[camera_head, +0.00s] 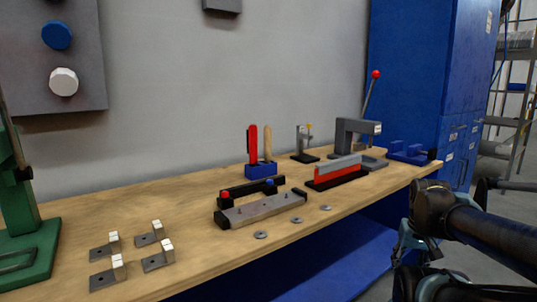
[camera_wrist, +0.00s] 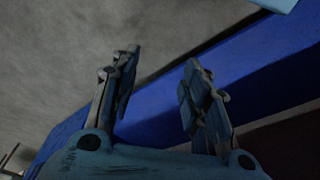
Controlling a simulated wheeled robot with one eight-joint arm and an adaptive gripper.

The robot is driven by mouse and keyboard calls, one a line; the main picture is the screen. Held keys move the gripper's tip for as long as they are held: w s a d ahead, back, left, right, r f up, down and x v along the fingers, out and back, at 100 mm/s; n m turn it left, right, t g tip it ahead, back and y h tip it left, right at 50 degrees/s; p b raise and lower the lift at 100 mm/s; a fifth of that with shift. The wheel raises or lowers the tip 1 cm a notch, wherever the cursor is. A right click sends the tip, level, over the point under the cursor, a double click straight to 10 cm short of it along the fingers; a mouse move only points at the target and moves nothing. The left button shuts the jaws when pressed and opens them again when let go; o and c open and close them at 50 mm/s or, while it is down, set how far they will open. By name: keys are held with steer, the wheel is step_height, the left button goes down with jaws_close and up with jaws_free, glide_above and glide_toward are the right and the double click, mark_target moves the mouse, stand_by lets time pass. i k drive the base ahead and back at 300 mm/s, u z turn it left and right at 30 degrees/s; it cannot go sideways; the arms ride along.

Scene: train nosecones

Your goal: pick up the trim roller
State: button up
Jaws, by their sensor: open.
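A blue holder block (camera_head: 260,170) stands on the workbench near the wall. A red upright tool (camera_head: 253,148) and a wooden-coloured upright tool (camera_head: 267,143) stand in it. I cannot tell for sure which thing is the trim roller; no roller head shows clearly. My gripper (camera_wrist: 162,60) is open and empty in the wrist view, with floor and a blue surface beyond its fingers. In the head view my arm is at the lower right, off the bench's front edge and well away from the holder.
The wooden workbench (camera_head: 200,262) carries several small metal brackets (camera_head: 157,233), a clamp fixture (camera_head: 262,209), washers (camera_head: 297,220), a red and grey block (camera_head: 336,174) and a lever press (camera_head: 357,134). A green machine (camera_head: 22,215) stands left. A blue cabinet (camera_head: 420,75) stands behind right.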

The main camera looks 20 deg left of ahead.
mark_target(267, 129)
steer(key=z, duration=1)
steer(key=k, duration=2)
steer(key=u, duration=0.55)
steer(key=i, duration=1)
steer(key=z, duration=0.05)
